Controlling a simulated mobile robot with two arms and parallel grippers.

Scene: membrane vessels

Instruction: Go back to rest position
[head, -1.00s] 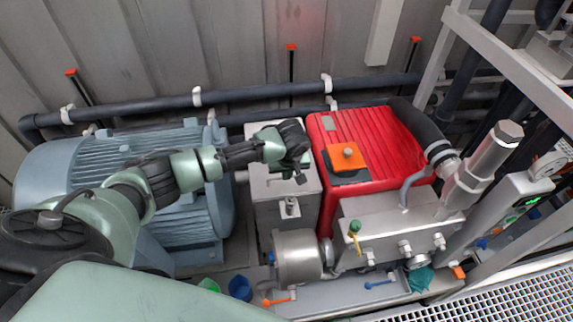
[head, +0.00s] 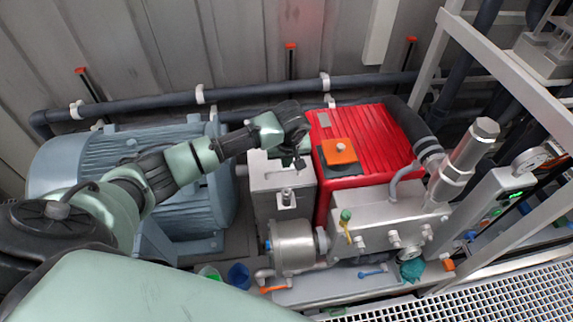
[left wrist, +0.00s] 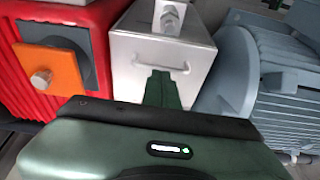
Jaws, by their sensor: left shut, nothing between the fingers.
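My left arm reaches in from the left over the blue-grey motor (head: 130,160). My left gripper (head: 292,160) is above the grey metal box (head: 275,178), between the motor and the red ribbed housing (head: 362,128). In the left wrist view the dark green fingers (left wrist: 162,90) are together and hold nothing, in front of the grey box (left wrist: 195,72) with its handle. I cannot tell from the views how far the fingertips are from the box. My right gripper is not in view.
An orange block with a knob (head: 338,152) sits on the red housing. A silver pump body (head: 292,245) with a grey manifold (head: 375,222) stands in front. Dark pipes (head: 250,92) run along the back wall. A metal grating (head: 480,295) lies at the lower right.

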